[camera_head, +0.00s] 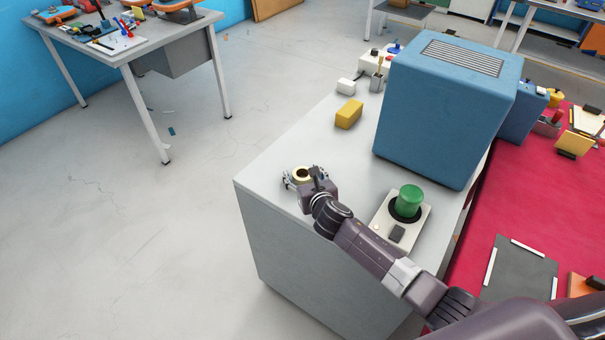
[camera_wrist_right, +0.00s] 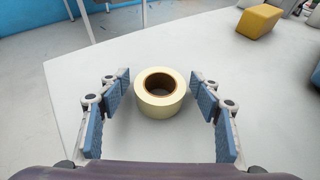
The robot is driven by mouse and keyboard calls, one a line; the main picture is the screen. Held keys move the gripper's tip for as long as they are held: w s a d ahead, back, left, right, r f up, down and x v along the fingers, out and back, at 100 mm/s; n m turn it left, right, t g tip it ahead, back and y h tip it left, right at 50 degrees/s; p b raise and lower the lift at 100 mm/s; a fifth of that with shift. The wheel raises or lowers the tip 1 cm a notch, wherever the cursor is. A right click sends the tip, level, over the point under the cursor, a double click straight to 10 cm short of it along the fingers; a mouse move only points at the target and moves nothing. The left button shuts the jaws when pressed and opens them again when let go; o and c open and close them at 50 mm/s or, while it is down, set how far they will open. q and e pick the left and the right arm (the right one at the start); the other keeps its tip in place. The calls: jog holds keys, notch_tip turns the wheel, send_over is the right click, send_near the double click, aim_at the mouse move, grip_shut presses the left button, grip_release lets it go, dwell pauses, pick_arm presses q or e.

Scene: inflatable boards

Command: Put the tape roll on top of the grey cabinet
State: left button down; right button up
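The tape roll (camera_wrist_right: 160,104) is cream-coloured with a brown core and sits flat on the grey cabinet's top, near its left edge. In the head view the tape roll (camera_head: 302,173) is partly hidden by my right gripper (camera_head: 303,178). In the wrist view my right gripper (camera_wrist_right: 160,98) is open, with blue finger pads on either side of the roll and a gap on both sides. The grey cabinet (camera_head: 300,235) stands in the middle, with a pale flat top. My left gripper is not in view.
On the cabinet top stand a large blue box (camera_head: 435,110), a yellow block (camera_head: 349,113), a white block (camera_head: 345,86) and a device with a green knob (camera_head: 408,202). A red surface (camera_head: 500,215) lies to the right. Open floor (camera_head: 130,240) is left.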

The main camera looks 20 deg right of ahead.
jog(key=shift+r, duration=0.25)
jog(key=shift+s, duration=0.25)
jog(key=v, duration=1.1)
jog(key=shift+s+r, duration=0.1)
jog(key=shift+s, duration=0.2)
